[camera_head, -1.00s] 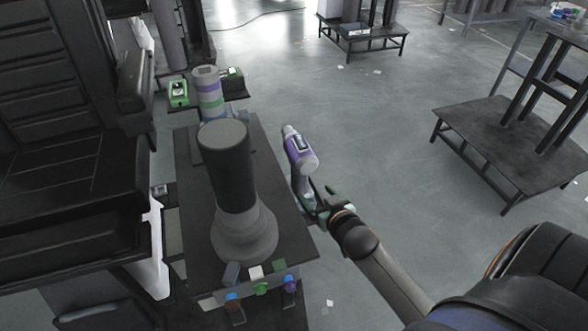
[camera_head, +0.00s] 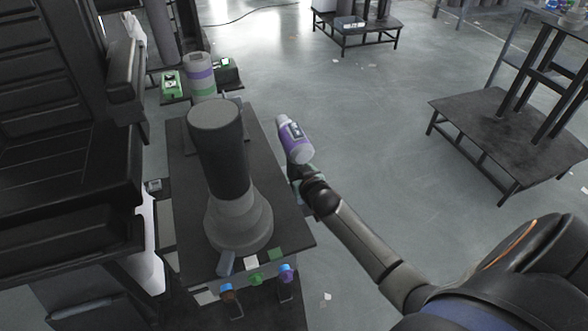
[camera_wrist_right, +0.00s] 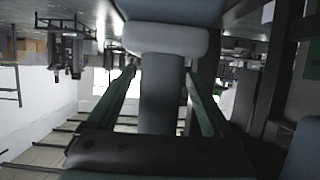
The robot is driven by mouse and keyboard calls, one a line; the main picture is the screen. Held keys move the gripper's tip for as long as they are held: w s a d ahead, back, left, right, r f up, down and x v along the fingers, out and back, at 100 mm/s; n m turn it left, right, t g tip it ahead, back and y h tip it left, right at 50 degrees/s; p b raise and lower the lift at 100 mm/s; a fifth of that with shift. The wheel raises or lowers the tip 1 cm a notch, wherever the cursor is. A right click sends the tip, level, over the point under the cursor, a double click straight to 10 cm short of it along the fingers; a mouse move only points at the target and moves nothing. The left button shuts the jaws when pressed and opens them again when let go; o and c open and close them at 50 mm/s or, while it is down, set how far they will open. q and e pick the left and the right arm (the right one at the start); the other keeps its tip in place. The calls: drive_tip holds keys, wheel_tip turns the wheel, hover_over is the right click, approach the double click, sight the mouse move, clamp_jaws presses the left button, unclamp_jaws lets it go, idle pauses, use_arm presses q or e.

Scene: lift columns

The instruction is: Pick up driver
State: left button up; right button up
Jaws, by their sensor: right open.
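The driver (camera_head: 296,140), purple and light grey with a dark panel, stands at the right edge of the dark workstation top in the head view. In the right wrist view its grey handle (camera_wrist_right: 160,95) runs upright between the fingers, below a pale collar and a blue-grey part. My right gripper (camera_wrist_right: 160,74) is open, with one green finger on each side of the handle and gaps showing. In the head view my right gripper (camera_head: 305,184) is just below the driver's body, its fingertips mostly hidden. My left gripper is not in view.
A dark column on a round grey base (camera_head: 240,222) stands on the workstation top (camera_head: 285,215) left of the driver. Coloured knobs line its front edge. A black seat-like structure (camera_head: 70,130) is at the left. A low dark table (camera_head: 500,130) stands at the right, with open floor between.

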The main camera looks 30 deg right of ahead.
drive_tip(key=shift+w, duration=0.15)
drive_tip(key=shift+f, duration=0.1)
clamp_jaws()
idle(0.5)
idle(0.7)
drive_tip(key=shift+r, duration=0.25)
